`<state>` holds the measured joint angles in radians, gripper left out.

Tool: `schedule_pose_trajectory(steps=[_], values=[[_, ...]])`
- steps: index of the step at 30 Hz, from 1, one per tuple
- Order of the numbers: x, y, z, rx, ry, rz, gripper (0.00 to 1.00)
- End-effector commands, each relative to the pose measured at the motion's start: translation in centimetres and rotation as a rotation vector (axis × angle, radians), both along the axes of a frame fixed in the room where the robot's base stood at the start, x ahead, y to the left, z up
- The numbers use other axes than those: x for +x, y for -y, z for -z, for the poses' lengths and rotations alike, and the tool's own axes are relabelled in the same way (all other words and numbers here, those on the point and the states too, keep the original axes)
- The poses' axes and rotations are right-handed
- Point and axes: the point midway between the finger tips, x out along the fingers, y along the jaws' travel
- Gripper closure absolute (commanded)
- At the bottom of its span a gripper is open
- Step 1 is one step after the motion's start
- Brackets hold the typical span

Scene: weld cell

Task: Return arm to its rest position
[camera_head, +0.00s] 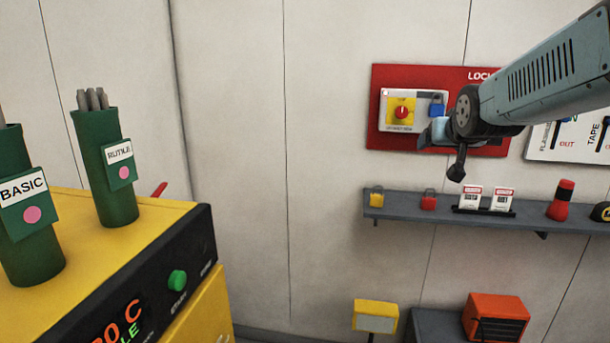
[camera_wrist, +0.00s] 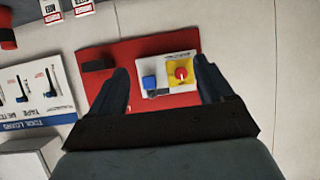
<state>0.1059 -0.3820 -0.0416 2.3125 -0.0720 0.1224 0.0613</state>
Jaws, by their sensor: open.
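My gripper (camera_wrist: 163,90) is open in the wrist view, its two dark fingers apart with nothing held between them. In the head view my arm reaches in from the upper right, and my gripper (camera_head: 440,140) is in front of the red lockout board (camera_head: 386,80). A blue padlock (camera_head: 437,106) is on the panel beside the yellow switch plate with a red knob (camera_head: 401,112). In the wrist view the blue padlock (camera_wrist: 149,83) and red knob (camera_wrist: 181,73) show between the fingers, apart from them.
A grey shelf (camera_head: 400,211) below the board carries a yellow padlock (camera_head: 376,197), a red padlock (camera_head: 428,200), tags (camera_head: 471,198) and a red-black torch (camera_head: 562,200). A tool board (camera_head: 565,152) is at right. A yellow oven (camera_head: 150,215) with green rod canisters (camera_head: 115,190) stands at left.

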Motion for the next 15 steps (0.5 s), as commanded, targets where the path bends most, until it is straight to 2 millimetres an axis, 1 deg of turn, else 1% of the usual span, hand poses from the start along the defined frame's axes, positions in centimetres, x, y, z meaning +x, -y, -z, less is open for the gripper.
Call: schedule_pose_trajectory(steps=[1, 5, 6, 8, 9, 12, 15], values=[[-2.0, -0.9, 0.6, 0.005, -0.047, -0.012, 0.2], [-7.3, -3.0, 2.8, 0.022, -0.193, -0.044, 0.2], [-9.0, -3.6, 3.5, 0.026, -0.238, -0.053, 0.2], [-11.6, -4.5, 4.6, 0.03, -0.305, -0.069, 0.2], [-13.3, -5.0, 5.2, 0.032, -0.348, -0.081, 0.2], [-17.1, -6.1, 6.8, 0.038, -0.446, -0.106, 0.2], [-20.0, -6.8, 8.0, 0.04, -0.523, -0.126, 0.2]])
